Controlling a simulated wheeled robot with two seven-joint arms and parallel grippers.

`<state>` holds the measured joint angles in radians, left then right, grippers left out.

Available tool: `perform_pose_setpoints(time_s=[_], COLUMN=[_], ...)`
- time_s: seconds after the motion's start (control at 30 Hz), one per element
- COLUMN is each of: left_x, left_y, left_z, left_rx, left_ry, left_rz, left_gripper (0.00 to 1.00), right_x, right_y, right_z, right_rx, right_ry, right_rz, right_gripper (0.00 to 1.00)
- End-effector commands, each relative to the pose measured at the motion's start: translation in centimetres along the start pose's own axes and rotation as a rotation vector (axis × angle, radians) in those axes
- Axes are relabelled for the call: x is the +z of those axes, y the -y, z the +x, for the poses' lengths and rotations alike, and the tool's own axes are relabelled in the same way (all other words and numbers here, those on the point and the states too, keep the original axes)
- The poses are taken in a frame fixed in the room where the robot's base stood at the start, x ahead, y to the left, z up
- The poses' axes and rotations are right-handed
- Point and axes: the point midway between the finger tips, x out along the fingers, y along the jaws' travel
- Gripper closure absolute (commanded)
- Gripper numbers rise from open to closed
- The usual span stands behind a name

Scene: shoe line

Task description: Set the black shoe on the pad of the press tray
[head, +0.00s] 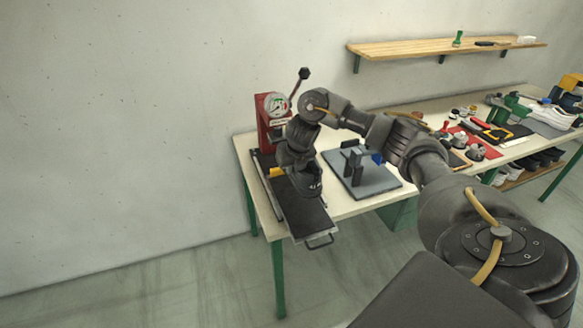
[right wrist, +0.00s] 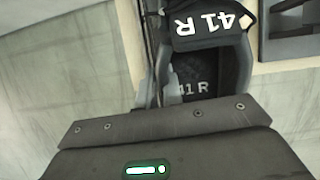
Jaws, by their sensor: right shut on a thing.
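The black shoe (head: 309,189) is in my right gripper (head: 301,165), over the press tray, in the head view. In the right wrist view its tongue (right wrist: 210,32) reads "41 R", and the same mark shows inside the shoe. The press tray (head: 322,241) sticks out from the red press, with a handle at its front end. Its dark pad (head: 303,215) shows in front of the shoe. I cannot tell whether the sole touches the pad. My right fingertips are mostly hidden. My left gripper is out of view.
The red press (head: 266,124) with gauge and lever stands behind the tray. A grey plate with an upright fixture (head: 362,181) lies to the right on the workbench (head: 241,142). Tools and shoes crowd its far right. A wooden shelf (head: 430,47) hangs above.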

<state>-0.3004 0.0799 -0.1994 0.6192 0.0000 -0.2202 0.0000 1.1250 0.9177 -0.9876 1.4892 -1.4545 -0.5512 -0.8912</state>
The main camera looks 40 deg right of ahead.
Motion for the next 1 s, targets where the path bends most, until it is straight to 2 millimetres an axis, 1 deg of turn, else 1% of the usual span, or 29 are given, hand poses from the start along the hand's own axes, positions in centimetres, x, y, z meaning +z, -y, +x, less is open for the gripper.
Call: perform_pose_setpoints(time_s=[0.27,0.47,0.67,1.0], left_x=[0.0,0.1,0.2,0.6], left_y=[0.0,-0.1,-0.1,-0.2], left_z=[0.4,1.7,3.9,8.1], left_rx=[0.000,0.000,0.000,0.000], left_ry=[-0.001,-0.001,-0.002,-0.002], left_rz=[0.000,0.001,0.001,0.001], left_gripper=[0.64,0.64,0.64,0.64], right_x=[0.0,-0.6,-1.4,-3.1], right_y=[0.0,0.0,0.0,0.0], right_z=[0.3,1.6,3.6,7.6], right_rx=[0.003,0.003,0.003,0.003], right_ry=[0.002,0.002,0.001,0.002], right_rz=[-0.004,-0.004,-0.004,-0.003], right_gripper=[1.00,1.00,1.00,1.00])
